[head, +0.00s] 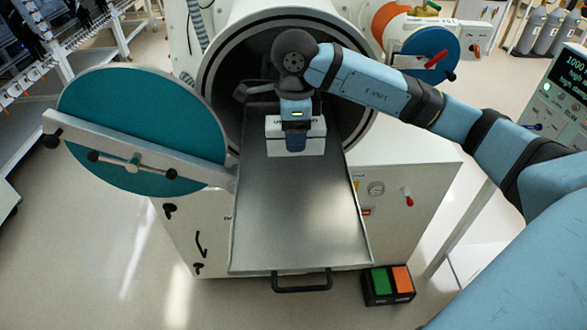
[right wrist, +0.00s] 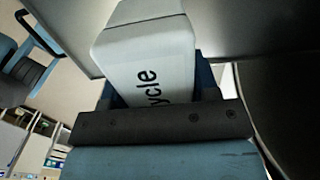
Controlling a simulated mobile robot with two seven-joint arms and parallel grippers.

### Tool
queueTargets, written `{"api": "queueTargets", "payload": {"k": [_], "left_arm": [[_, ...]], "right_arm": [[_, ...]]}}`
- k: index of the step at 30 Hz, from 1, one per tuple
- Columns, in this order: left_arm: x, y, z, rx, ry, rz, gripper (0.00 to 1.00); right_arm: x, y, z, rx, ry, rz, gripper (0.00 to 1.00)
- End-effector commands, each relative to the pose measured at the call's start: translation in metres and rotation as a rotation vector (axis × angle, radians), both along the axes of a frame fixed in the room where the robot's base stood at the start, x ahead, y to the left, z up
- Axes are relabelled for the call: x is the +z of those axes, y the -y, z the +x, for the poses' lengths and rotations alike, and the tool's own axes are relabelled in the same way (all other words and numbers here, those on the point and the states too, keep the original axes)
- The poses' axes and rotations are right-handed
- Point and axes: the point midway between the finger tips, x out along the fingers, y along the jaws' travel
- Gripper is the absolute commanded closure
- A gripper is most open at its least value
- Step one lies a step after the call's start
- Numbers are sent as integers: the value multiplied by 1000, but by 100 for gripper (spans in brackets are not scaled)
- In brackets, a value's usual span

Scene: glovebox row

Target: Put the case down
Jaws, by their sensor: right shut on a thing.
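The white case (head: 317,143) is at the inner end of the metal tray (head: 305,205), in the mouth of the round chamber (head: 222,62). My right gripper (head: 296,143) reaches down from above and is shut on the case. In the right wrist view the case (right wrist: 140,62) sits between the blue fingers, with the dark lettering "ycle" on its side. I cannot tell whether the case touches the tray or hangs just above it. My left gripper is in neither view.
The teal round door (head: 120,105) stands swung open at the left. The front of the tray is bare, with a black handle (head: 301,286) at its edge. A pedal box with green and orange tops (head: 389,284) stands on the floor.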

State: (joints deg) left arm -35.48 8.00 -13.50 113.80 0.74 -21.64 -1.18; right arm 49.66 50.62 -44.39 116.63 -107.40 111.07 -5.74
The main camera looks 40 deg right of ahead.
Motion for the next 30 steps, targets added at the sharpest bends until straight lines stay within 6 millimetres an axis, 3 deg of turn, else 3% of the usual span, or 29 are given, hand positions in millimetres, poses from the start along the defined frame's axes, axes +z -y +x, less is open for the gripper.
{"api": "queueTargets", "payload": {"k": [3, 9, 14, 22, 30], "left_arm": [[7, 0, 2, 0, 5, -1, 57], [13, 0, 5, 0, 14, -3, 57], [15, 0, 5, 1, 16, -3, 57], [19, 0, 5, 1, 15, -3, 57], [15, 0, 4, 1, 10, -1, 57]], "right_arm": [[-31, 0, -1, -1, -5, 0, 75], [-63, 0, 0, -1, -1, 0, 75], [-72, 0, 0, -1, 1, 1, 75], [-108, -1, 0, 0, 0, 1, 75], [-111, 0, 0, 0, 1, 0, 75]]}}
